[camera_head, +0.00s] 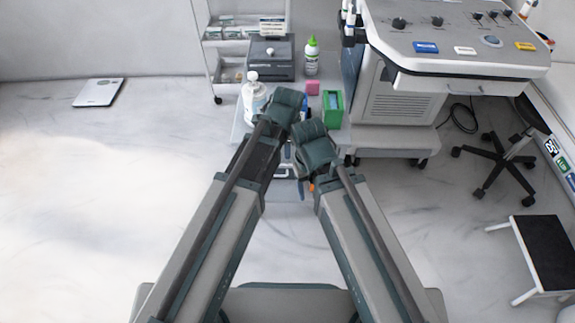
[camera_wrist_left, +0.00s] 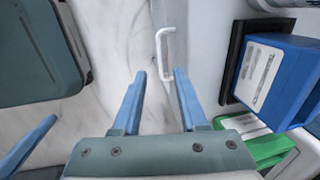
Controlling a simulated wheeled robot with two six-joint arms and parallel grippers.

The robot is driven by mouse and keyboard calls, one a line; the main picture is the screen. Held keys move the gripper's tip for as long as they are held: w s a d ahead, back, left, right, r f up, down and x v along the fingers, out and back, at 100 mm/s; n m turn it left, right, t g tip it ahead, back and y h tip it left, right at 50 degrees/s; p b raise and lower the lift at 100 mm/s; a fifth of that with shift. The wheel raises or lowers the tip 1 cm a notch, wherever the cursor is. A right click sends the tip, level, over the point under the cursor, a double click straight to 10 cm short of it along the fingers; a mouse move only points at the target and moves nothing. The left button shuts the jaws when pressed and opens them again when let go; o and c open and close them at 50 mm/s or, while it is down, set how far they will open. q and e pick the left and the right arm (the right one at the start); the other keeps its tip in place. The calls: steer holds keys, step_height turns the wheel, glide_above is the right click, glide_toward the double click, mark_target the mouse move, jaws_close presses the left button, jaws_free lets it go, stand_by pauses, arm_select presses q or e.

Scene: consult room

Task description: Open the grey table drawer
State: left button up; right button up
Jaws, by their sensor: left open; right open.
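The grey table (camera_head: 239,128) stands ahead of me in the head view, mostly covered by my arms. In the left wrist view a pale grey front (camera_wrist_left: 207,35) carries a white bar handle (camera_wrist_left: 159,48). My left gripper (camera_wrist_left: 161,75) is open and empty, its two blue fingers pointing toward the handle. The handle lies just beyond the fingertips; I cannot tell the exact gap. In the head view my wrists hide the drawer front. My right gripper's body (camera_head: 316,148) is lower and to the right; one blue finger (camera_wrist_left: 27,145) shows at the left of the wrist view.
A blue box (camera_wrist_left: 283,80) shows right of my left fingers. A wheeled console (camera_head: 400,95) stands right of the table.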

arm_select(q)
steer(key=b, duration=0.9)
glide_toward(288, 161)
steer(key=f, duration=0.1)
steer(key=s+f, duration=0.1)
steer(key=f, duration=0.1)
steer(key=s+f, duration=0.1)
steer(key=f, duration=0.1)
steer(key=shift+a, duration=0.1)
steer(key=shift+r, duration=0.1)
jaws_close()
stand_by(0.4)
